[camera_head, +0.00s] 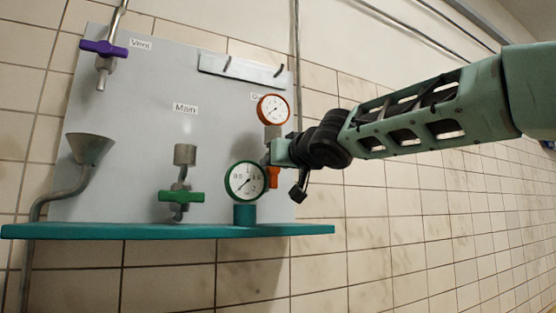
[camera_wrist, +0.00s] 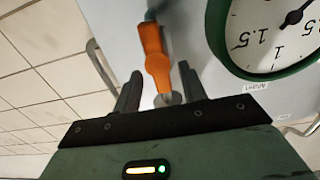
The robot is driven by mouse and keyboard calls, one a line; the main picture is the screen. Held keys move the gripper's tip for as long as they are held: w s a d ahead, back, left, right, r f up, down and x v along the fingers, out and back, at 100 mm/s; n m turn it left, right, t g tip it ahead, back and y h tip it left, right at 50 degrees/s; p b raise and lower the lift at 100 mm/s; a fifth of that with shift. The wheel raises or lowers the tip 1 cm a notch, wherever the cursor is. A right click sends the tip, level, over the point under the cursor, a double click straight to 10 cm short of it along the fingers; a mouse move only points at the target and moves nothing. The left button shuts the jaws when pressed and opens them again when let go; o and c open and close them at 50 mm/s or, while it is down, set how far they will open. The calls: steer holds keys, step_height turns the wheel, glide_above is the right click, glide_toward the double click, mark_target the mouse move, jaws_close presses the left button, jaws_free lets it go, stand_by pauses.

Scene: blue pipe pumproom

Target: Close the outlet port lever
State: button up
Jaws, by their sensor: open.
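The outlet port lever appears to be the orange handle (camera_head: 273,177), at the right side of the grey panel, just right of the green-rimmed gauge. It looks roughly upright in the head view, partly hidden by my gripper. In the wrist view the orange lever (camera_wrist: 155,55) lies between my two dark fingers, its near end reaching into the gap. My gripper (camera_wrist: 160,85) is open, with one finger on each side of the lever. I cannot tell whether either finger touches it. In the head view my gripper (camera_head: 274,154) is at the panel's right edge.
A green-rimmed gauge (camera_head: 245,181) is close on the left; it also shows in the wrist view (camera_wrist: 275,35). An orange-rimmed gauge (camera_head: 273,109) sits above. A green lever (camera_head: 181,196), purple lever (camera_head: 103,48), funnel (camera_head: 90,149) and teal shelf (camera_head: 140,231) lie leftward. The tiled wall (camera_head: 430,220) at right is clear.

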steer(key=shift+w, duration=0.1)
jaws_close()
stand_by(0.3)
steer(key=n, duration=0.4)
steer(key=n+b, duration=0.1)
steer(key=n, duration=0.4)
steer(key=a+f+n+b, duration=0.1)
steer(key=n, duration=0.3)
steer(key=shift+s+a+n, duration=0.1)
steer(key=shift+s+n, duration=0.15)
steer(key=shift+n, duration=0.15)
steer(key=shift+f+n, duration=0.15)
steer(key=shift+n, duration=0.85)
steer(key=shift+f+n, duration=0.1)
steer(key=shift+n, duration=0.9)
